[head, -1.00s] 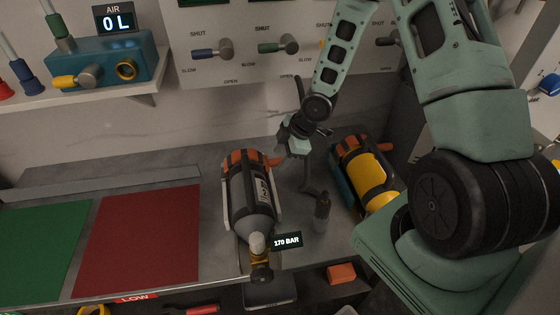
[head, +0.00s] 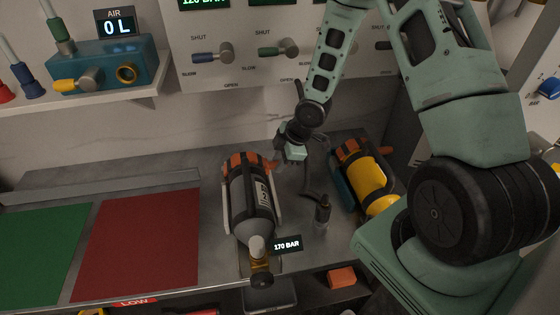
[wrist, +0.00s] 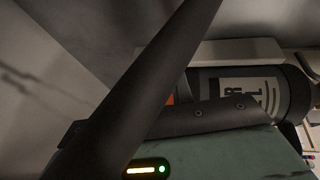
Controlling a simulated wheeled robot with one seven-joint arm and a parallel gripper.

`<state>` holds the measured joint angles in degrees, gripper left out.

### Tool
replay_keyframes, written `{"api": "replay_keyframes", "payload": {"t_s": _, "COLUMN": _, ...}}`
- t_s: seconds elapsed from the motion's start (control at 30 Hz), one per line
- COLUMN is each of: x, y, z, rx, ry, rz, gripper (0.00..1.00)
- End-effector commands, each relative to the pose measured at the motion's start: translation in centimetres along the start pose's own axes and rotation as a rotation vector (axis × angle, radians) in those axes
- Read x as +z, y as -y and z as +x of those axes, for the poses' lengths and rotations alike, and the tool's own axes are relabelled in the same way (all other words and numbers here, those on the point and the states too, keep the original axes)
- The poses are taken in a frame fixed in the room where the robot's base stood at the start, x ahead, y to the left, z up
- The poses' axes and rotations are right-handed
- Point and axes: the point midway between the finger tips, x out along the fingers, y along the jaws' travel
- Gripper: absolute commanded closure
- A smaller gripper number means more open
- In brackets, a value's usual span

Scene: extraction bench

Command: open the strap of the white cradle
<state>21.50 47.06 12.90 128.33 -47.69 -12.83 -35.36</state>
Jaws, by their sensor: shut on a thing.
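The white cradle (head: 279,205) stands on the bench and holds a grey cylinder (head: 252,212) marked 170 BAR. Its orange strap (head: 238,163) crosses the far end of the cylinder. My gripper (head: 279,160) is at the right end of this strap, shut on its tab, which the fingers mostly hide. In the wrist view, the dark fingers fill much of the picture. A sliver of orange (wrist: 169,98) shows behind them, beside the cylinder (wrist: 245,90) and the white cradle side (wrist: 235,52).
A teal cradle (head: 342,185) with a yellow cylinder (head: 367,178) stands to the right. A red mat (head: 135,240) and a green mat (head: 40,250) lie clear at left. A valve panel (head: 290,70) is behind.

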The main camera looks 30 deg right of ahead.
Motion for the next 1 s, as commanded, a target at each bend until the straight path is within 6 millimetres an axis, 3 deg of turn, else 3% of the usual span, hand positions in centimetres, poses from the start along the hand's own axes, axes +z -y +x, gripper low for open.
{"api": "replay_keyframes", "payload": {"t_s": 0.27, "x": -2.0, "y": -0.6, "z": -2.1, "rx": -0.008, "ry": 0.153, "rz": -0.037, "gripper": 1.00}}
{"api": "replay_keyframes", "payload": {"t_s": 0.6, "x": -6.2, "y": -1.4, "z": -5.0, "rx": -0.031, "ry": 0.455, "rz": -0.092, "gripper": 1.00}}
{"api": "replay_keyframes", "payload": {"t_s": 1.0, "x": -10.7, "y": -2.0, "z": -6.6, "rx": -0.055, "ry": 0.751, "rz": -0.142, "gripper": 1.00}}
